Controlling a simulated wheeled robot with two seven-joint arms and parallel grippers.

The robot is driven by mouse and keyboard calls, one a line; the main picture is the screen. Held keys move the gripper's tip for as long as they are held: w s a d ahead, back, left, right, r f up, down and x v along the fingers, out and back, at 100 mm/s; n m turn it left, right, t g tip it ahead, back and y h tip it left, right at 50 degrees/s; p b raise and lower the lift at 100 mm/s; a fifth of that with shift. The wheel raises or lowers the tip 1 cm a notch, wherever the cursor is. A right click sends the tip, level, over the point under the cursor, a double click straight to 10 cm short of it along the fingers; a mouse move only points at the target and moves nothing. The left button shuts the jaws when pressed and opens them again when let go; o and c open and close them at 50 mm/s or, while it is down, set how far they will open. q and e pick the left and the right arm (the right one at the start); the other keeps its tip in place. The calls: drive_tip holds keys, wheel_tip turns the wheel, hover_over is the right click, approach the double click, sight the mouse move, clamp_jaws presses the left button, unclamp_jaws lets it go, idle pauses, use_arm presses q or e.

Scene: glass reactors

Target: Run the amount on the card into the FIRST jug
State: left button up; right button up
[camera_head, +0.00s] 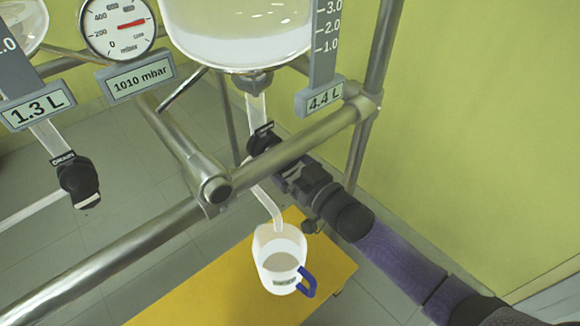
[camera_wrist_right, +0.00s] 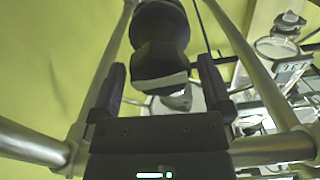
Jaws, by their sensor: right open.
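A white jug (camera_head: 281,258) with a blue handle and a small label stands upright on a yellow platform, under the bent glass outlet tube (camera_head: 267,204). Whether it is the first jug, and how full it is, I cannot tell. Above the tube is a black drain valve (camera_head: 262,139), below a glass reactor (camera_head: 238,35) holding pale liquid; its display (camera_head: 325,97) reads 4.4 L. My right gripper (camera_head: 284,170) is at this valve. In the right wrist view my right gripper (camera_wrist_right: 163,85) is open, with the black valve knob (camera_wrist_right: 159,55) between and beyond its fingers. No card shows.
Steel frame bars (camera_head: 290,150) cross close to my right gripper. A second black valve (camera_head: 77,180) hangs at left by a 1.3 L display (camera_head: 38,109). A gauge (camera_head: 118,27) sits above a 1010 mbar display (camera_head: 140,77). The yellow platform (camera_head: 215,290) has bare room left of the jug.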

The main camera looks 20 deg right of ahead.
drive_tip(key=c, duration=0.9)
drive_tip(key=shift+c, duration=1.3)
drive_tip(key=shift+r+n+p, duration=0.15)
drive_tip(key=shift+n+p, duration=0.4)
drive_tip(key=shift+n, duration=0.35)
drive_tip(key=n+p, duration=0.1)
drive_tip(key=n, duration=0.2)
drive_tip(key=shift+n, duration=0.4)
use_arm(q)
drive_tip(key=shift+v, duration=1.15)
use_arm(e)
drive_tip(key=shift+a+f+n, duration=0.1)
drive_tip(key=shift+f+n, duration=0.1)
drive_tip(key=shift+n, duration=0.2)
use_arm(q)
drive_tip(key=shift+w+a+f, duration=0.1)
drive_tip(key=shift+w, duration=0.2)
